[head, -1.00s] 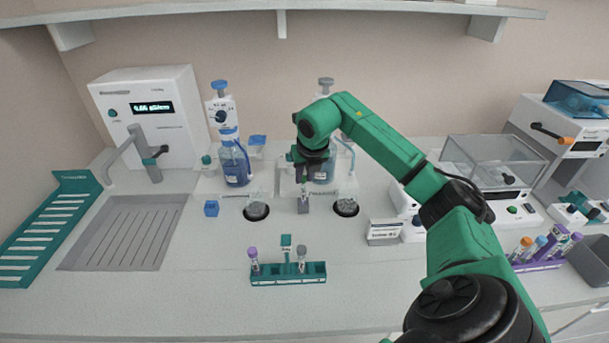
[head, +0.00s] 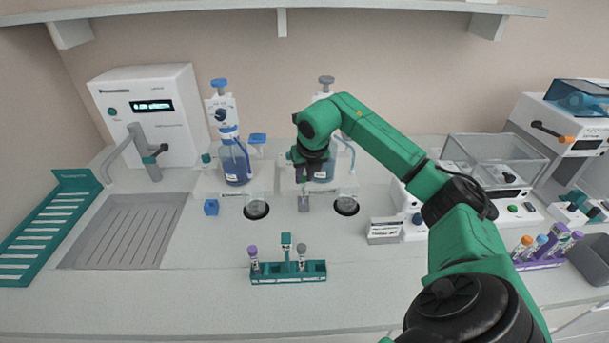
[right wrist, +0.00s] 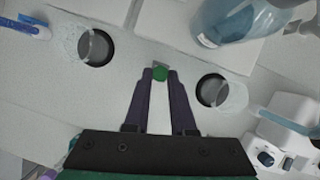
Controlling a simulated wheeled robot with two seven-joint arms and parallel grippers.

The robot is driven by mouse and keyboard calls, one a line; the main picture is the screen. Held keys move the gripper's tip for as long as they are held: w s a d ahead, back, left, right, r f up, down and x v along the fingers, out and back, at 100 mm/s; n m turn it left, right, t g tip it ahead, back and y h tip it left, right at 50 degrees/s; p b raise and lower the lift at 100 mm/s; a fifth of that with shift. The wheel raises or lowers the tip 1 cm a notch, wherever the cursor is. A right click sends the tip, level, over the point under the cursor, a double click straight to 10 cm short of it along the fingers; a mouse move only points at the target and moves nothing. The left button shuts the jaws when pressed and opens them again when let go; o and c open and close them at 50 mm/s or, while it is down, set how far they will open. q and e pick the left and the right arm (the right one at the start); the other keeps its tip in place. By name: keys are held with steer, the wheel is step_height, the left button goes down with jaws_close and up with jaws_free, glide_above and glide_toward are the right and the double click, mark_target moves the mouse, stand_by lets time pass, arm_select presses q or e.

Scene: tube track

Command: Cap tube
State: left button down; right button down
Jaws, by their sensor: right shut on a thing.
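My right gripper (head: 304,184) is low over the bench in front of the right dispenser. In the right wrist view its two dark fingers (right wrist: 160,82) are shut on a small green piece (right wrist: 160,74), perhaps a cap. A small grey block (head: 304,203) shows at the fingertips in the head view. I cannot tell whether it touches the held piece. A teal rack (head: 288,278) stands at the front centre. It holds an upright purple-capped tube (head: 253,255) at its left and a grey-topped tube (head: 302,254) right of centre. A teal-topped item (head: 286,240) rises between them. My left gripper is not in view.
A label stand (head: 384,232) is at the right. The bench before the rack is clear.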

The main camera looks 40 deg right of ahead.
steer(key=shift+f, duration=0.35)
stand_by(0.4)
steer(key=c, duration=0.7)
jaws_free()
steer(key=b+v, duration=0.1)
steer(key=v, duration=1.3)
steer(key=shift+s+r+b, duration=0.1)
steer(key=shift+r+b, duration=0.2)
steer(key=shift+r, duration=0.05)
